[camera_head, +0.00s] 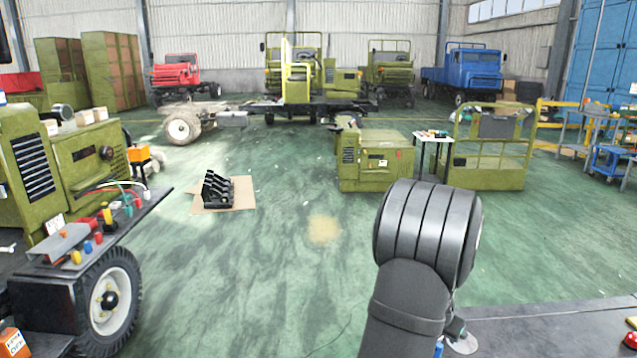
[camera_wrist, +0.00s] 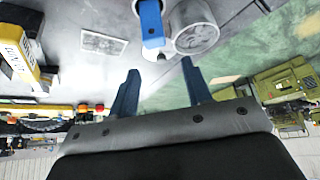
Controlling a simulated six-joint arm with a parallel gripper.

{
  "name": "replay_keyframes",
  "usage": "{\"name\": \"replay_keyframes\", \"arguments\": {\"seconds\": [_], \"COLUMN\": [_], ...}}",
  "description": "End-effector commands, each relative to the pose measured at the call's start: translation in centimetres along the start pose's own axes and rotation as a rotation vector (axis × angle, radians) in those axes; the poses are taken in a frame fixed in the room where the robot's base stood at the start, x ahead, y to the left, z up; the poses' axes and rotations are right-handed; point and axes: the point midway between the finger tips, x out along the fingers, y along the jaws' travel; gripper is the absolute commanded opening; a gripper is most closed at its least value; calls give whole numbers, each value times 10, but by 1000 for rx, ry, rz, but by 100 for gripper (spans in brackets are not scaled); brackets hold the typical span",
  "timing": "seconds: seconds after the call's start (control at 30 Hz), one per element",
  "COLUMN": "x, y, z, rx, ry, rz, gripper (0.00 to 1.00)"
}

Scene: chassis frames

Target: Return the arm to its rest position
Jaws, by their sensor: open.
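My arm (camera_head: 420,255) rises at the lower right of the head view, its thick dark grey ribbed joint bent over the green floor. My gripper is not clearly visible there. In the wrist view my gripper (camera_wrist: 160,68) shows two blue-grey fingers spread apart with nothing between them. Beyond the fingertips are a blue upright piece (camera_wrist: 151,22) and a grey metal cylinder (camera_wrist: 196,38); I cannot tell whether the fingers are near them in depth.
A grey tabletop (camera_head: 560,330) lies at lower right. On the left, a green vehicle (camera_head: 30,185) carries a shelf with coloured parts. A black part (camera_head: 217,190) sits on cardboard on the floor. A green cabinet (camera_head: 375,160) stands behind my arm. The middle floor is clear.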

Motion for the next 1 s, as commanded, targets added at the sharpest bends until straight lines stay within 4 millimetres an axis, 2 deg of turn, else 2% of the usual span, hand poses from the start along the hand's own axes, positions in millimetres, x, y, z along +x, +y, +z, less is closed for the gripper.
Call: {"name": "replay_keyframes", "arguments": {"seconds": [0.13,0.4,1.0], "x": [-26,-26,-39], "y": [-2,-54,-152], "z": [-14,14,82], "rx": [-3,-122,-381], "ry": [2,-32,-77], "rz": [-2,-17,-33], "gripper": [45,45,45]}}
